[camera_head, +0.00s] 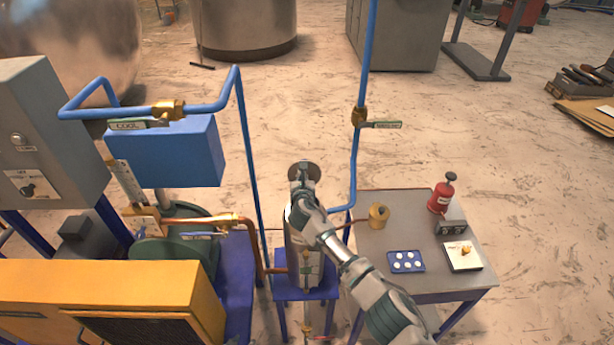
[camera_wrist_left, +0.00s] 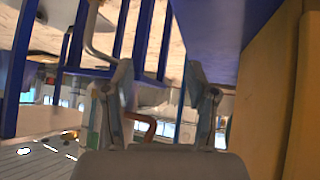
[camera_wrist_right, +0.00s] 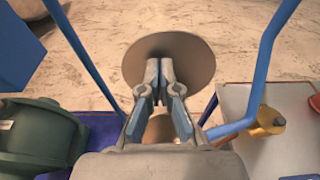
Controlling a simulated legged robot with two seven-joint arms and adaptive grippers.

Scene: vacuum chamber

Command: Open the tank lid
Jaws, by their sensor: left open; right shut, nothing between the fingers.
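The tank is a silver upright cylinder (camera_head: 296,245) on a small blue stand, partly hidden by my right arm. Its round grey lid (camera_head: 312,167) appears raised beyond the tank's top; the lid also shows as a broad disc in the right wrist view (camera_wrist_right: 195,60). My right gripper (camera_head: 301,170) reaches over the tank; in its wrist view the closed, empty fingers (camera_wrist_right: 159,66) overlap the lid. I cannot tell whether they touch it. My left gripper (camera_wrist_left: 158,75) is open and empty in its wrist view, beside a blue frame and an orange panel.
Blue pipes (camera_head: 245,135) rise close to the tank on both sides. A green pump (camera_head: 180,245) and an orange cabinet (camera_head: 100,295) stand left. A grey table (camera_head: 420,205) at right holds a red bottle (camera_head: 441,195) and a brass piece (camera_head: 378,214).

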